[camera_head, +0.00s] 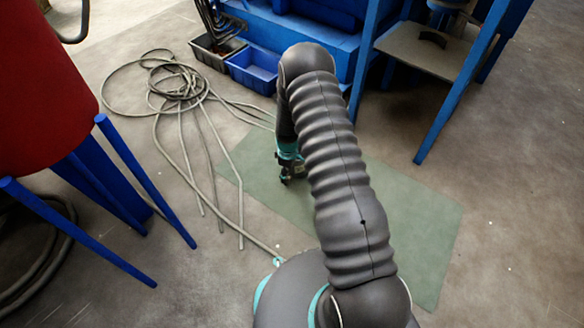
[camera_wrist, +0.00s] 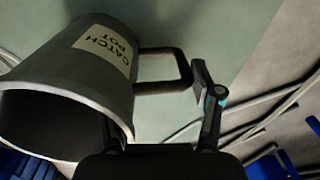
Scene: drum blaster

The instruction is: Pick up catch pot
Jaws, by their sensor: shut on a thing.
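The catch pot (camera_wrist: 118,78) is a grey tapered pot with a pale label reading "CATCH POT". It fills the left of the wrist view, with its dark open mouth toward the lower left and its looped handle (camera_wrist: 184,70) toward the right. My gripper (camera_head: 291,172) points down over the green mat in the head view. In the wrist view, one finger lies against the outer side of the handle. The other is mostly hidden behind the pot. My gripper is shut on the pot. I cannot make out the pot in the head view.
A green mat (camera_head: 425,240) lies on the concrete floor. Tangled hoses (camera_head: 185,90) lie left of my arm. A blue bin (camera_head: 255,68) and a grey bin (camera_head: 213,52) stand behind. A red drum (camera_head: 45,90) on blue legs is at left; a blue frame (camera_head: 440,120) is at right.

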